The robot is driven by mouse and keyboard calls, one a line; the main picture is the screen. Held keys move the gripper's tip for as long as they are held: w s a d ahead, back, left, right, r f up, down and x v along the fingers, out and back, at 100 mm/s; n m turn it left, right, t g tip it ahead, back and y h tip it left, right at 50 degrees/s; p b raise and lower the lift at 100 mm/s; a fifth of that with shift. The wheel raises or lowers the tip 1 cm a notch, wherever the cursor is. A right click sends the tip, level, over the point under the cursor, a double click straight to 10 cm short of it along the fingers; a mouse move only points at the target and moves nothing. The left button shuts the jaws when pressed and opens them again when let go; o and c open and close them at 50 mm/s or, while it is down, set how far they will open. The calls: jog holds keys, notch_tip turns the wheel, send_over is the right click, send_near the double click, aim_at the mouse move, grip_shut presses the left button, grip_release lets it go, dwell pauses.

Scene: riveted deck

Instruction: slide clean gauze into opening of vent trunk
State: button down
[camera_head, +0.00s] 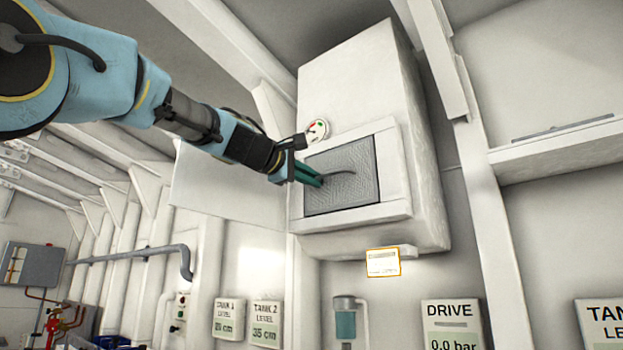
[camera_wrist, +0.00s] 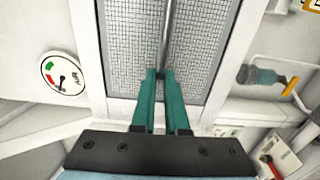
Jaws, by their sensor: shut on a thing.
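The vent trunk (camera_head: 360,90) is a big white box high on the wall, with a square white frame around its opening. A grey mesh gauze (camera_head: 352,195) lies within that frame and fills most of it; I cannot tell how deep it sits. The gauze shows no clear dirt, and its mesh also fills the wrist view's upper middle (camera_wrist: 205,50). A thin bar handle (camera_head: 340,172) stands on its face. My gripper (camera_head: 318,178) comes from the left, its teal fingers shut on the handle, which also runs up from the fingertips in the wrist view (camera_wrist: 167,35).
A white panel (camera_head: 228,187) stands out at the left of the opening, close to my arm. A round gauge (camera_head: 317,131) sits by the frame's upper left corner. A small orange-edged label (camera_head: 382,262) is below the trunk. A shelf ledge (camera_head: 555,150) is at right.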

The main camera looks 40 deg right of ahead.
jog(key=shift+p+x, duration=0.6)
jog(key=shift+x, duration=0.9)
jog(key=c, duration=0.8)
grip_release()
jog(key=shift+c, duration=0.2)
jog(key=b+v, duration=0.5)
jog(key=v, duration=0.5)
jog(key=shift+a, duration=0.35)
jog(key=shift+c, duration=0.3)
